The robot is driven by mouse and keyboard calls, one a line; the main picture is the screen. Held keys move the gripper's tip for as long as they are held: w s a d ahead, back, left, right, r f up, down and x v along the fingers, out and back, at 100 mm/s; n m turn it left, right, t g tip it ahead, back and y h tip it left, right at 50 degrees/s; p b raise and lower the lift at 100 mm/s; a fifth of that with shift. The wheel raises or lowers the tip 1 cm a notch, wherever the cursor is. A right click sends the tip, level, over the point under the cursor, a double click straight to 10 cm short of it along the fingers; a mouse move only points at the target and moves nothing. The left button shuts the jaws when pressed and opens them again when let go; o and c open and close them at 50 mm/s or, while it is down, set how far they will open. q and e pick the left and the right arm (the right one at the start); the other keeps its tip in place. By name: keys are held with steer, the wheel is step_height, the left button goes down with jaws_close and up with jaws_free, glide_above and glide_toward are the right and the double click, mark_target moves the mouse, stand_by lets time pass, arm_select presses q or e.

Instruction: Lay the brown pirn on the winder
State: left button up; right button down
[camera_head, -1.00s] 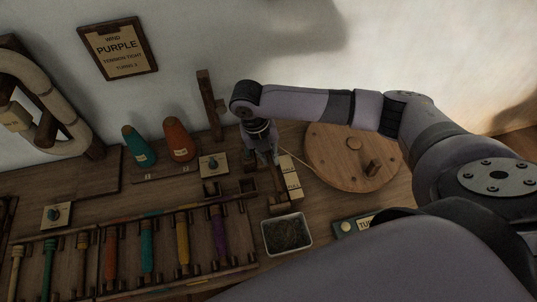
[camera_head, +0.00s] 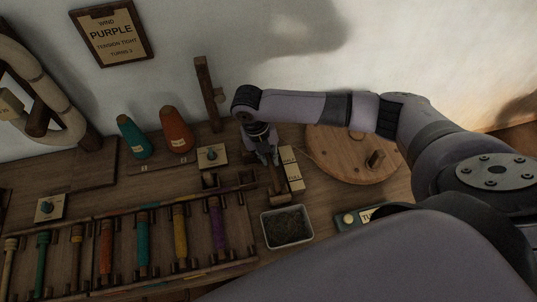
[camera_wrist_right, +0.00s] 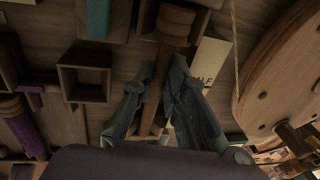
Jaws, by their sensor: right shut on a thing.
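My right gripper (camera_head: 268,155) points down at the bench beside the wheel. In the right wrist view its two fingers (camera_wrist_right: 165,92) are closed around the shaft of the brown pirn (camera_wrist_right: 172,28). The pirn's ridged head extends beyond the fingertips. In the head view the pirn (camera_head: 277,184) shows only partly below the gripper. The winder has a round wooden wheel (camera_head: 340,160) with a peg, and small wooden brackets (camera_head: 248,177) to its left. The pirn's head is close to a dark bracket; I cannot tell whether it rests on it. My left gripper is not in view.
A grey tray (camera_head: 287,243) stands just in front of the pirn. A rack (camera_head: 125,278) holds several coloured pirns at left. Green (camera_head: 134,137) and orange (camera_head: 176,130) cones stand behind. A sign (camera_head: 113,33) reads purple.

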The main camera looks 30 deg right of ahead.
mark_target(269, 158)
steer(key=c, duration=1.5)
jaws_free()
steer(key=o, duration=0.3)
steer(key=p+v, duration=0.2)
steer(key=p, duration=0.1)
steer(key=d+p+v, duration=0.1)
steer(key=p+v, duration=0.5)
steer(key=shift+s+d+r, duration=0.15)
steer(key=shift+s+d, duration=0.05)
steer(key=shift+s, duration=0.2)
